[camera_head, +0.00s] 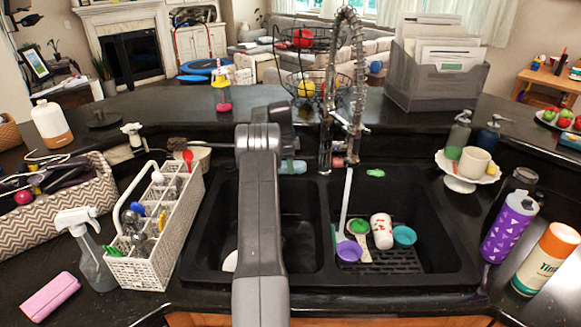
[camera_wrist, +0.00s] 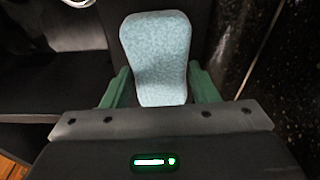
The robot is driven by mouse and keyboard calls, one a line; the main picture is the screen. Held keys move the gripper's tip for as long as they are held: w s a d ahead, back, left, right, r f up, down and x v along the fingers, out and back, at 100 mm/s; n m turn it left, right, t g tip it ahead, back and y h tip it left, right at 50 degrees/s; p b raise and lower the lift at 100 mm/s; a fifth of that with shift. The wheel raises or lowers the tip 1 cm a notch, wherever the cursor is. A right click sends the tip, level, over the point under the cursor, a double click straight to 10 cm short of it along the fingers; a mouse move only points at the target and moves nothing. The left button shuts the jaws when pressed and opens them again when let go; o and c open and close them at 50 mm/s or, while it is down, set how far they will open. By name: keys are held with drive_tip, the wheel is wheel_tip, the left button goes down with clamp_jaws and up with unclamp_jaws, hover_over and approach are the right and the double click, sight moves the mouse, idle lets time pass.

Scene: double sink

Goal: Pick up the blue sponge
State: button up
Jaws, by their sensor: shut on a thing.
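The light blue sponge (camera_wrist: 157,52) fills the middle of the wrist view, with a waisted shape and a speckled face. My gripper (camera_wrist: 160,82) has its green fingers on either side of the sponge's lower part and is shut on it. The far end of the sponge sticks out past the fingers. In the head view my arm hides most of the gripper. A small light blue-green patch shows just right of the arm behind the sinks, but I cannot tell whether it is the sponge or a finger.
The right sink basin (camera_head: 440,262) holds a white-and-red cup (camera_head: 382,231), a purple cup (camera_head: 349,251) and a teal cup (camera_head: 404,236). The coiled faucet (camera_head: 335,90) rises close to my arm. A white caddy (camera_head: 160,260) stands left, and bottles (camera_head: 508,228) stand right.

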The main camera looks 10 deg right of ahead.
wheel_tip(320, 180, up, 10)
drive_tip(key=shift+b, duration=0.45)
drive_tip(key=o, duration=0.4)
drive_tip(key=c, duration=0.3)
